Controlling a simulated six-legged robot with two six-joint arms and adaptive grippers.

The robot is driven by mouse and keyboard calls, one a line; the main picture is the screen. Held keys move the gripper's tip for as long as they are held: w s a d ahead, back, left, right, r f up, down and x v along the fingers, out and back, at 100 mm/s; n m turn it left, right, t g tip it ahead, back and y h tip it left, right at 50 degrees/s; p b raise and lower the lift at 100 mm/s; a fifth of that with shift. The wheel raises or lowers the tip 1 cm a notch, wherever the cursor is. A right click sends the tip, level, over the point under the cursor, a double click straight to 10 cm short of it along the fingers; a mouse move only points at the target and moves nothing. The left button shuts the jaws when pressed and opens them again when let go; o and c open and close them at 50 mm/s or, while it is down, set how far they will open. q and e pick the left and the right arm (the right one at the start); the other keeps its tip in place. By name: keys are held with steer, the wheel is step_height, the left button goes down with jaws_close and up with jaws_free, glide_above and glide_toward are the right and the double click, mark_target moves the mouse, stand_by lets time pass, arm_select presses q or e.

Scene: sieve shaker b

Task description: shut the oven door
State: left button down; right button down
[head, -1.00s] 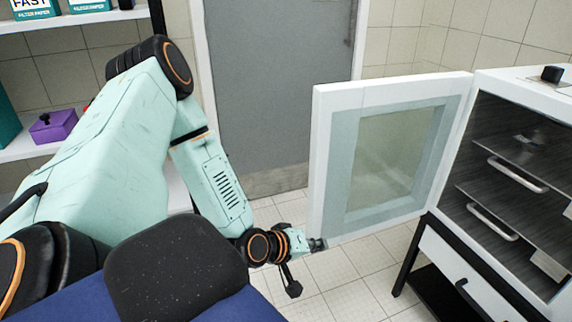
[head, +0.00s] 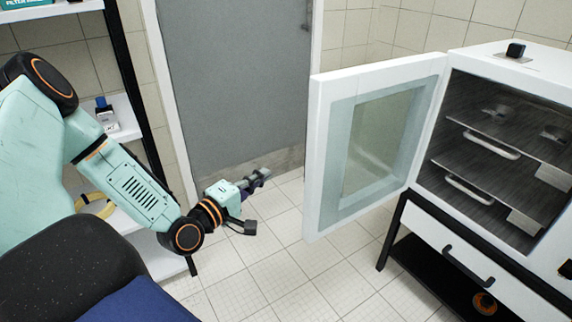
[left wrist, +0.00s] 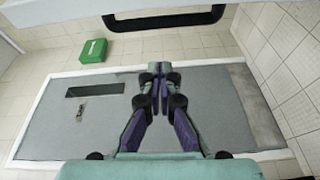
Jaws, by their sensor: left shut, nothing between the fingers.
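The white oven door (head: 318,165) with its glass window stands wide open, hinged at the left side of the oven (head: 459,140). The oven's inside with metal shelves shows. My left gripper (head: 262,176) is shut and empty, in the air to the left of the door's free edge, with a gap between them. In the left wrist view, its fingers (left wrist: 160,75) are together over the background. A black handle (left wrist: 165,20) on a white edge crosses the top there; I cannot tell for sure that it is the oven door's. My right gripper is not in view.
A grey room door (head: 235,85) stands behind my left gripper. White shelves (head: 125,125) on a black frame are at the left. The oven stands on a black-framed stand with a drawer (head: 440,250). The tiled floor (head: 290,270) before it is clear.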

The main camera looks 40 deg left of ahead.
arm_select(q)
steer(key=w+d+b, duration=0.4)
steer(key=w+b, duration=0.2)
steer(key=w, duration=0.2)
steer(key=shift+w+d+n, duration=0.3)
steer(key=shift+w+d, duration=0.05)
steer(key=shift+r, duration=0.15)
stand_by(0.4)
steer(key=shift+d, duration=0.1)
